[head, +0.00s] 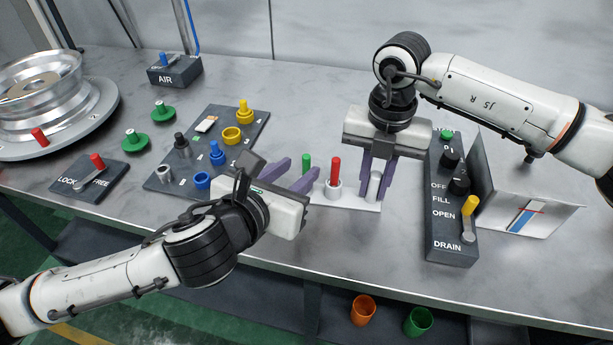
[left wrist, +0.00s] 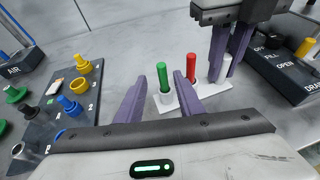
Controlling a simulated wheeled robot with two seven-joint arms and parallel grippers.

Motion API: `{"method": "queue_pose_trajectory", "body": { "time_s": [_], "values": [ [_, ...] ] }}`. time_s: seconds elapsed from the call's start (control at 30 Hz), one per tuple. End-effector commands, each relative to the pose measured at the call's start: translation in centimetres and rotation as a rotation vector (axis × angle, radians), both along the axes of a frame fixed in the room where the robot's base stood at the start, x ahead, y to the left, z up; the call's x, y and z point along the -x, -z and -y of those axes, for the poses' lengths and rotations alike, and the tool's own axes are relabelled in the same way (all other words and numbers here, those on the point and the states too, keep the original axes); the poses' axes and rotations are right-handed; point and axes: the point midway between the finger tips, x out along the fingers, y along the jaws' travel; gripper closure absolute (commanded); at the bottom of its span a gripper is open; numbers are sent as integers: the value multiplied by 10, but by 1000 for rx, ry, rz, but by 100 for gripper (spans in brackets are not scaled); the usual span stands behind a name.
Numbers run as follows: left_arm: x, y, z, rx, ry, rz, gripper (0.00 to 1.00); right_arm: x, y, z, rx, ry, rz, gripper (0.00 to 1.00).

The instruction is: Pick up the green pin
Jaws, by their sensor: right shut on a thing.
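The green pin (head: 307,164) stands upright in a socket of a small white rack (head: 352,202), and it also shows in the left wrist view (left wrist: 162,76). A red pin (head: 335,170) stands in the socket to its right. My left gripper (head: 298,174) is open, with its purple fingers pointing toward the green pin. In the left wrist view the pin appears between the fingertips, beyond them; contact cannot be told. My right gripper (head: 376,185) points down at the rack's right end and is shut on a light grey pin (head: 374,184).
A dark panel with several coloured knobs (head: 246,112) lies left of the rack. A FILL/DRAIN control box (head: 452,215) stands close to the right. A wheel rim (head: 45,90) is at far left. Orange (head: 363,309) and green (head: 418,321) cups sit below the table edge.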

Motion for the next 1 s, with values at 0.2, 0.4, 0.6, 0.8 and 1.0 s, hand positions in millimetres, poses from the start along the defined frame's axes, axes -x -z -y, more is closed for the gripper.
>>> {"method": "queue_pose_trajectory", "body": {
  "time_s": [0.2,0.4,0.6,0.8,1.0],
  "values": [
    [-21,9,9,2,-2,-1,66,0,0,0,-1,1,1,100],
    [-37,16,20,3,-2,-1,66,0,0,0,-1,1,1,100],
    [-60,27,31,3,-2,-1,66,0,0,0,-1,1,1,100],
    [-65,29,33,3,-1,0,66,0,0,0,-1,1,1,100],
    [-65,29,33,3,-1,0,80,0,0,0,-1,1,1,100]
  ]
}}
